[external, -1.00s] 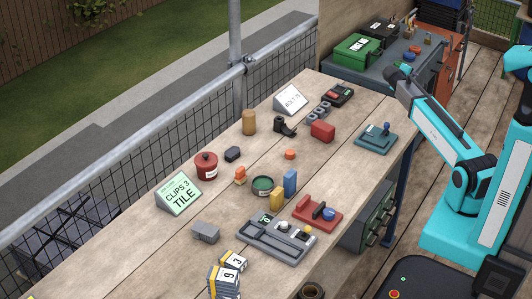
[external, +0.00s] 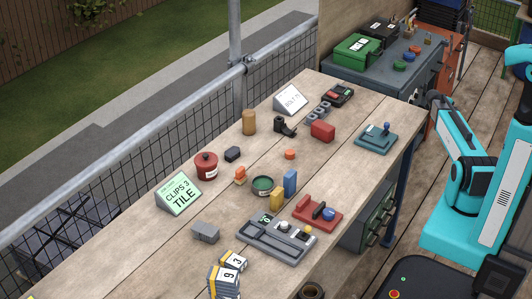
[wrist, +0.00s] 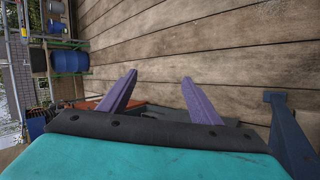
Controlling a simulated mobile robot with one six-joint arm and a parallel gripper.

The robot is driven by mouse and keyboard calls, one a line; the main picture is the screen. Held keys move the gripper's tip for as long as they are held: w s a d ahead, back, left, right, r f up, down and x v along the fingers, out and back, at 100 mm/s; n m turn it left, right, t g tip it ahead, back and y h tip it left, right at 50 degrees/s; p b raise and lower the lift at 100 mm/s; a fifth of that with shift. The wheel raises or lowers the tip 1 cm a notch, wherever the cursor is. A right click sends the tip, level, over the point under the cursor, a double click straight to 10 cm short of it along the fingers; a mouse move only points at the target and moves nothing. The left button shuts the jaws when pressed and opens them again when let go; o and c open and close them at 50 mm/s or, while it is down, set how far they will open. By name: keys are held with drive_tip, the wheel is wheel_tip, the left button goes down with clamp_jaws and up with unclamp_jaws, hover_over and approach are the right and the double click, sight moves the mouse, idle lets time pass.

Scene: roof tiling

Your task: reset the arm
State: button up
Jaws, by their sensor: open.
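My teal arm (external: 462,150) is at the right of the external view, folded back beside the workbench and clear of it. My gripper (wrist: 160,92) shows in the wrist view as two purple fingers spread apart with nothing between them. Beyond the fingers are wooden boards. In the external view I cannot make out the fingers at the dark end of the arm.
A grey cabinet (external: 375,77) with a green case (external: 357,47) stands behind.

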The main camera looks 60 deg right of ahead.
drive_tip(key=s+a+f+m+t+y+p, duration=0.1)
drive_tip(key=s+a+f+y, duration=0.2)
drive_tip(key=a+f, duration=1)
drive_tip(key=s+a+f+m+t+y+p, duration=0.1)
drive_tip(key=s+a+f+t+y, duration=0.2)
drive_tip(key=a+f, duration=1.05)
drive_tip(key=w+a+f+n+g+y, duration=0.1)
drive_tip(key=w+a, duration=0.2)
drive_tip(key=a, duration=0.4)
drive_tip(key=w+a+f+n+g+y+p, duration=0.1)
drive_tip(key=w+a, duration=0.2)
drive_tip(key=a, duration=0.3)
drive_tip(key=w+a+f+n+g, duration=0.1)
drive_tip(key=w+a+f, duration=0.1)
drive_tip(key=w+a, duration=0.35)
drive_tip(key=s+a+n+g, duration=0.1)
drive_tip(key=s+a, duration=0.1)
drive_tip(key=a, duration=0.8)
drive_tip(key=s+a+r+n+g+p, duration=0.1)
drive_tip(key=s+a, duration=0.2)
drive_tip(key=a, duration=0.7)
drive_tip(key=shift+s+r+g, duration=0.2)
drive_tip(key=shift+r+g, duration=0.1)
